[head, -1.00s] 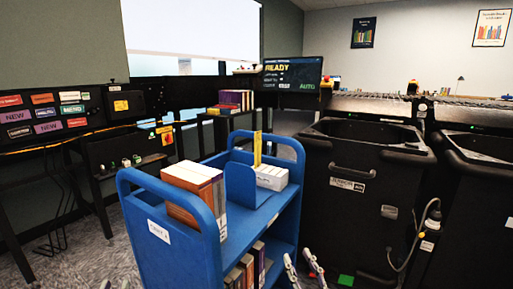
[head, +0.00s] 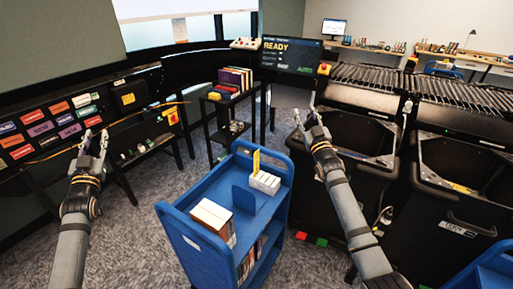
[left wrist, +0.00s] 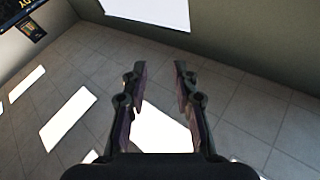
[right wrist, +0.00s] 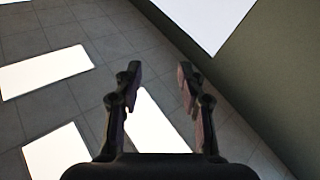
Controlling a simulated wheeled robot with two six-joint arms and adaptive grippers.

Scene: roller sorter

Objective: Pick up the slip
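No thing in view is clearly marked as the slip. A tall yellow strip (head: 256,162) stands upright at the white block of items (head: 264,183) on the blue cart; I cannot tell whether it is the slip. My left gripper (head: 95,142) is raised at the left, in front of the label panel, far from the cart. It is open and empty in the left wrist view (left wrist: 158,72). My right gripper (head: 304,118) is raised right of the cart, in front of the black bins. It is open and empty in the right wrist view (right wrist: 160,72).
The blue cart (head: 195,243) stands in the middle with books (head: 212,215) on top. A black shelf with books (head: 229,95) stands behind it. Black bins (head: 370,165) and a roller conveyor (head: 370,80) are at right. A label panel (head: 60,110) is at left. Carpet shows left of the cart.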

